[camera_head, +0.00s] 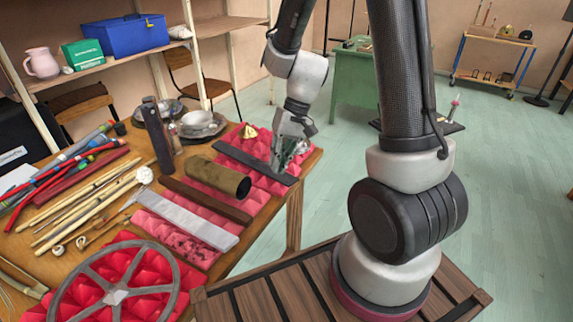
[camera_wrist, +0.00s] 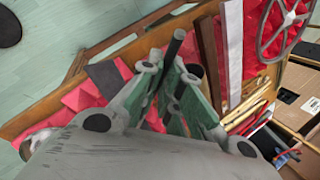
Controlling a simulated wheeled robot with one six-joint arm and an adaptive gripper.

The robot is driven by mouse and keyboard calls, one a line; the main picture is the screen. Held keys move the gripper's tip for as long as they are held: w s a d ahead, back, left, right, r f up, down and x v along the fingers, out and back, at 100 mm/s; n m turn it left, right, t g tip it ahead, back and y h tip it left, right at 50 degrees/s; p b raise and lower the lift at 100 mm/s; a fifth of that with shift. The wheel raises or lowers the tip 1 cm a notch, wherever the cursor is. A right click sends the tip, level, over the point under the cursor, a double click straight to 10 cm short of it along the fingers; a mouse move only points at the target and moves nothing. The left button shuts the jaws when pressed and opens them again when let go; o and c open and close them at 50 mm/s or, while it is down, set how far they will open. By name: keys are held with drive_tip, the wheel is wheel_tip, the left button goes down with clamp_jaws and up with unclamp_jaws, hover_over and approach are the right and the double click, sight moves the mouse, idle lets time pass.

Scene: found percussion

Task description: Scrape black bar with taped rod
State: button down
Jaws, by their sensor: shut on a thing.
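The black bar (camera_head: 243,158) lies flat on red padding near the right side of the table. Its dark end also shows in the wrist view (camera_wrist: 105,78), left of my fingers, with the rest hidden behind them. My gripper (camera_head: 283,158) is over the bar's right part in the head view. In the wrist view its green-padded fingers (camera_wrist: 170,95) are shut on a thin dark rod (camera_wrist: 174,46), taken to be the taped rod. Any tape is too small to tell. I cannot tell whether the rod touches the bar.
An olive cylinder (camera_head: 217,177), a brown bar (camera_head: 205,200) and a pale bar (camera_head: 185,220) lie left of the black bar. A spoked wheel (camera_head: 115,295) is at the front. Sticks (camera_head: 85,205) cover the left.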

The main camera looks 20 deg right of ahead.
drive_tip(key=w+a, duration=0.3)
drive_tip(key=w, duration=0.2)
drive_tip(key=s+d, duration=0.4)
drive_tip(key=s, duration=0.4)
drive_tip(key=shift+s+d+f, duration=0.15)
drive_tip(key=shift+s+d, duration=0.05)
drive_tip(key=shift+d, duration=0.15)
idle(1.2)
wheel_tip(320, 180, up, 6)
idle(0.5)
idle(1.0)
